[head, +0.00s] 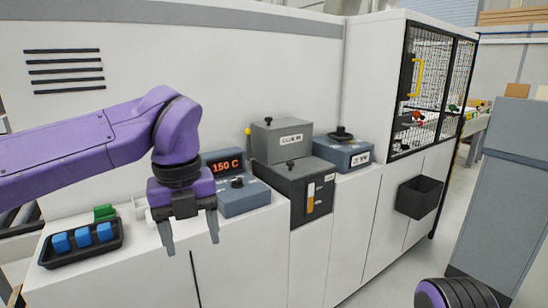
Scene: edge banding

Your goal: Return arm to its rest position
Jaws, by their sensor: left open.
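My left arm reaches in from the left, purple with black joints. Its gripper (191,247) points down with its two grey fingers apart and nothing between them. It hangs in front of the white cabinet's front edge, near the temperature box (243,196) whose display reads 150 C. A purple and black rounded part of mine (455,293) shows at the bottom right. My right gripper is not in the picture.
A black tray (82,258) with blue blocks (83,237) sits left of the gripper, a green block (104,212) behind it. Grey control boxes (295,185) stand to the right. A black bin (419,197) hangs on the cabinet below a mesh cage (432,85). Open floor lies at lower right.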

